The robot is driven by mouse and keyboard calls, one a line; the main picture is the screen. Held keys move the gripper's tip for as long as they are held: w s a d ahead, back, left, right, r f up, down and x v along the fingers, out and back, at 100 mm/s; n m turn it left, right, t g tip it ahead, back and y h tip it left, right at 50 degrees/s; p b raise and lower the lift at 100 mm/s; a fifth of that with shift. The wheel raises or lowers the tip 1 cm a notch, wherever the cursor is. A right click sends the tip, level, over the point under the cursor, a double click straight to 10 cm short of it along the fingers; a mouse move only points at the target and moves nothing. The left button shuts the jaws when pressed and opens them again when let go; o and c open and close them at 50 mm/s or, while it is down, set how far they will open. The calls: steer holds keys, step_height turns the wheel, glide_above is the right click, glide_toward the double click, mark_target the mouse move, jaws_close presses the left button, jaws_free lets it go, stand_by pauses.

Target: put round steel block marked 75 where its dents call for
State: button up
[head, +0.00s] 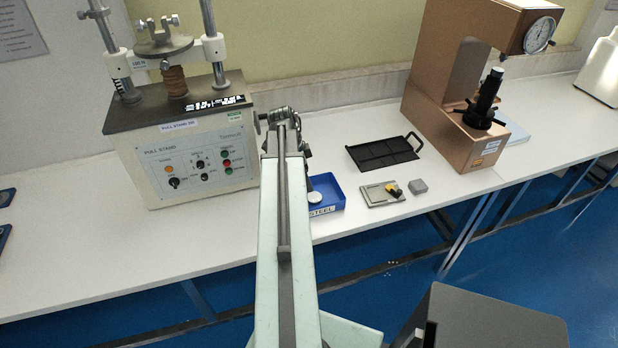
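A small round silvery block (314,197) lies in a blue bin (328,189) labelled STEEL, in the middle of the bench. Its marking and any dents are too small to read. My arm reaches forward over the bench, and its far end (283,118) is just left of and behind the bin. My gripper's fingers are hidden behind the arm, so I cannot see whether they hold anything. The arm also covers the left part of the bin. A black compartmented tray (384,152) with a handle lies right of the bin.
A pull stand (185,150) stands left of my arm. A brown hardness tester (440,115) with a dial stands at the right.

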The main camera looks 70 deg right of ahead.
steer(key=p+v, duration=0.1)
steer(key=v, duration=0.2)
steer(key=w+a+n+t, duration=0.2)
steer(key=w+a+n, duration=1.2)
steer(key=w+a, duration=0.95)
steer(key=w+a+n, duration=0.2)
steer(key=a+n, duration=0.3)
steer(key=a, duration=0.6)
steer(key=w+a+n+y, duration=0.1)
steer(key=w+a+n, duration=0.2)
steer(key=a, duration=0.8)
steer(key=w+a+n, duration=0.3)
steer(key=a+n, duration=0.4)
steer(key=a, duration=0.4)
steer(key=shift+a+f+n+t+y, duration=0.2)
steer(key=shift+f+n+t+y, duration=0.1)
steer(key=shift+f+t, duration=0.15)
steer(key=shift+c, duration=0.3)
